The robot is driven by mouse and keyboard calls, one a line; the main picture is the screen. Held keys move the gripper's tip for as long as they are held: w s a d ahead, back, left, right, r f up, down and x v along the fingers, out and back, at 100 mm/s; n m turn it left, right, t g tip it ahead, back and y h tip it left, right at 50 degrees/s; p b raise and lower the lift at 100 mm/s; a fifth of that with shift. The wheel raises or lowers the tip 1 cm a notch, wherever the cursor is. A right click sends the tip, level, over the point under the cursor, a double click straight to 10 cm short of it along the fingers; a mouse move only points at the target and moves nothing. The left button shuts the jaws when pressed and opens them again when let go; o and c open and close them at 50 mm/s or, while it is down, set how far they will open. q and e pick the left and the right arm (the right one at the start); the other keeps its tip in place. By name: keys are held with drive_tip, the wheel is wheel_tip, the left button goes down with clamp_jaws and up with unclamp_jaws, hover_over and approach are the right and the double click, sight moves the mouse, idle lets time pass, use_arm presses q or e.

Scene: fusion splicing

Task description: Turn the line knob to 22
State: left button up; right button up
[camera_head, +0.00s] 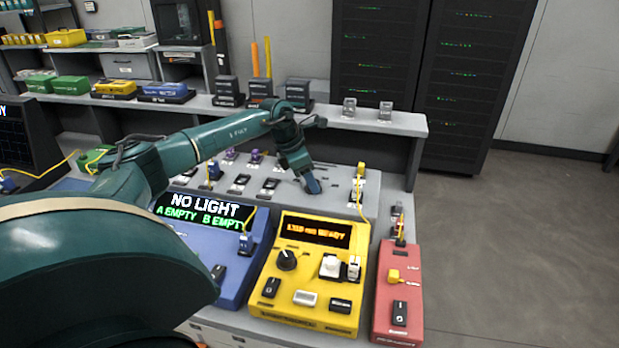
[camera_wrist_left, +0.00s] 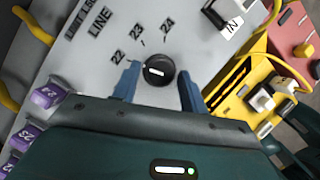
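The line knob (camera_wrist_left: 158,71) is round and black with a short white mark. It sits on a grey panel (camera_wrist_left: 75,75) marked LINE, with 22, 23 and 24 printed around it. The white mark lies nearly level in the left wrist view; which number it points to I cannot tell. My left gripper (camera_wrist_left: 158,80) has its blue fingers apart, one on each side of the knob, with small gaps showing. In the head view my left gripper (camera_head: 313,186) reaches down to the grey panel and hides the knob.
A yellow device (camera_head: 290,319), a blue device reading NO LIGHT (camera_head: 205,207) and a red box (camera_head: 385,325) stand in front of the panel. Yellow cables (camera_wrist_left: 30,25) run beside it. Purple connectors (camera_wrist_left: 48,95) sit at its left in the wrist view.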

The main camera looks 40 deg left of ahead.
use_arm(q)
drive_tip(key=shift+o, duration=0.9)
drive_tip(key=shift+r, duration=0.1)
drive_tip(key=v, duration=1.3)
drive_tip(key=shift+b, duration=0.45)
